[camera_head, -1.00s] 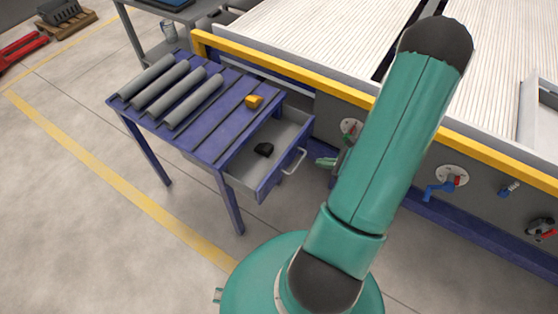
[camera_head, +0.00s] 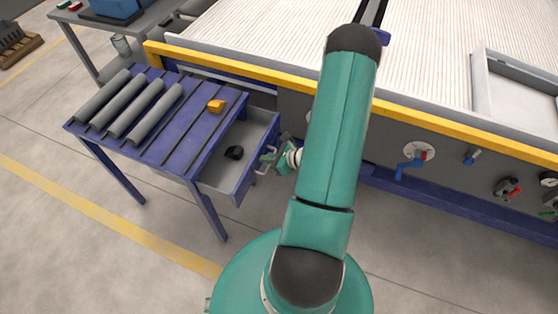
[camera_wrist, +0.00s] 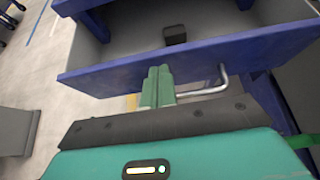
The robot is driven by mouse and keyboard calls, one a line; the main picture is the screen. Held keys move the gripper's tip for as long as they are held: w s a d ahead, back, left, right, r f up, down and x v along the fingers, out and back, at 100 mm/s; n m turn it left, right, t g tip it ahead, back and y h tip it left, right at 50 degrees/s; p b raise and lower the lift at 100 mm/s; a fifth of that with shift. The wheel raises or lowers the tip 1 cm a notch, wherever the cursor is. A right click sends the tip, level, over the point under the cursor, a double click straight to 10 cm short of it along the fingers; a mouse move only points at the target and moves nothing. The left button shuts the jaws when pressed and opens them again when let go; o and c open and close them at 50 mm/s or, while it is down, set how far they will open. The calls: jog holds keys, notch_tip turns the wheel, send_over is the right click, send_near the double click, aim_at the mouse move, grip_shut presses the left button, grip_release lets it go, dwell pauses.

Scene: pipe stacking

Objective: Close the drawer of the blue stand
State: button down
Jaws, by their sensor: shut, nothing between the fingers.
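The blue stand (camera_head: 175,135) is at the left in the head view, with its drawer (camera_head: 222,176) pulled out. A small black object (camera_head: 234,152) lies inside the drawer. My gripper (camera_head: 268,157) is at the drawer's front, by its handle. In the wrist view my gripper (camera_wrist: 158,72) is shut and empty, its fingertips in front of the blue drawer front (camera_wrist: 105,78). The silver handle (camera_wrist: 215,88) is just right of the fingers. I cannot tell whether the fingertips touch the front. The black object (camera_wrist: 174,34) also shows there inside the drawer.
Several grey pipes (camera_head: 130,105) and a yellow object (camera_head: 216,106) lie on the stand's top. The large table with a yellow edge (camera_head: 300,85) stands behind and to the right, with valves (camera_head: 418,155) on its side. Floor is open in front of the stand.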

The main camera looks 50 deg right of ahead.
jog(key=shift+w+a, duration=0.25)
jog(key=shift+w, duration=0.3)
